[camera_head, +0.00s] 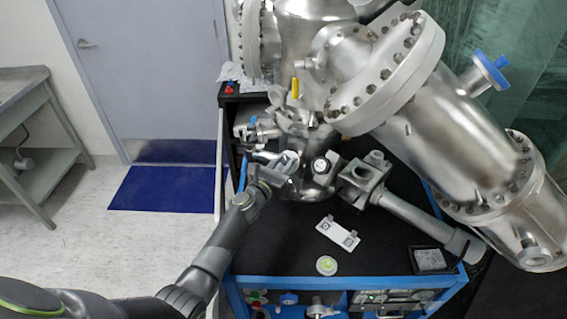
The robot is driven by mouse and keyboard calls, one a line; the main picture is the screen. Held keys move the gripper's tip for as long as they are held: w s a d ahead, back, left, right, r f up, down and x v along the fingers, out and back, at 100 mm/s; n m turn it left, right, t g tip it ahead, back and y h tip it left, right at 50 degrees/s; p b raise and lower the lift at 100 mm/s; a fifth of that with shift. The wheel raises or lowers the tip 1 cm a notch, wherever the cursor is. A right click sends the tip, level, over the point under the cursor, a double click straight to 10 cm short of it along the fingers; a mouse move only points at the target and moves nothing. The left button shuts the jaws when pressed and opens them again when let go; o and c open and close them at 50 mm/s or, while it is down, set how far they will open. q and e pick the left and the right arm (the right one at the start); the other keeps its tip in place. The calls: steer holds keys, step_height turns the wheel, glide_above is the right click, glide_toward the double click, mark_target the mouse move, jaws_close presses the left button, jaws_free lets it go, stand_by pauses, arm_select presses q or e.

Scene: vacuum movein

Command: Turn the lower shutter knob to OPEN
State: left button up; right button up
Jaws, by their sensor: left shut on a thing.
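The steel vacuum chamber (305,40) stands at the top middle. My left arm reaches in from the lower left, and my left gripper (284,168) is at the chamber's lower left side. It is shut on a small round silvery part, which looks like the lower shutter knob (289,160). The fingers cover much of this knob, and any OPEN mark or pointer on it is too small to read. My right gripper is not in view.
A round gauge (320,166) sits just right of my left gripper. A grey tubular arm (420,216) runs to the lower right. A white label plate (338,234) and a small round dish (327,265) lie on the black cart top (280,235). Open floor is at left.

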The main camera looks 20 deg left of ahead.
arm_select(q)
steer(key=m+h, duration=0.2)
steer(key=shift+a+f+m+g, duration=0.1)
steer(key=shift+a+m+g, duration=0.1)
steer(key=shift+m+g, duration=0.15)
steer(key=m+g+h+b, duration=0.1)
steer(key=m, duration=0.1)
steer(key=m+g+h+b, duration=0.1)
steer(key=h, duration=0.1)
steer(key=shift+w+a+f+m, duration=0.1)
steer(key=shift+w+a+m, duration=0.05)
steer(key=shift+m, duration=0.2)
steer(key=m+g+h+b, duration=0.1)
steer(key=m+g+b, duration=0.1)
steer(key=m+b, duration=0.1)
steer(key=m+g+h+b, duration=0.2)
steer(key=m+g+b, duration=0.1)
steer(key=m+g+h+b, duration=0.1)
steer(key=m+g+b, duration=0.2)
steer(key=shift+w+a+m+h, duration=0.2)
steer(key=shift+w+m+h, duration=0.1)
steer(key=shift+m, duration=0.1)
steer(key=m+g+b, duration=0.2)
steer(key=shift+w+r+m, duration=0.1)
steer(key=shift+r+m, duration=0.2)
steer(key=shift+r, duration=0.05)
steer(key=shift+m+g+b, duration=0.5)
steer(key=shift+g+b, duration=0.05)
steer(key=shift+r, duration=0.15)
steer(key=o, duration=1)
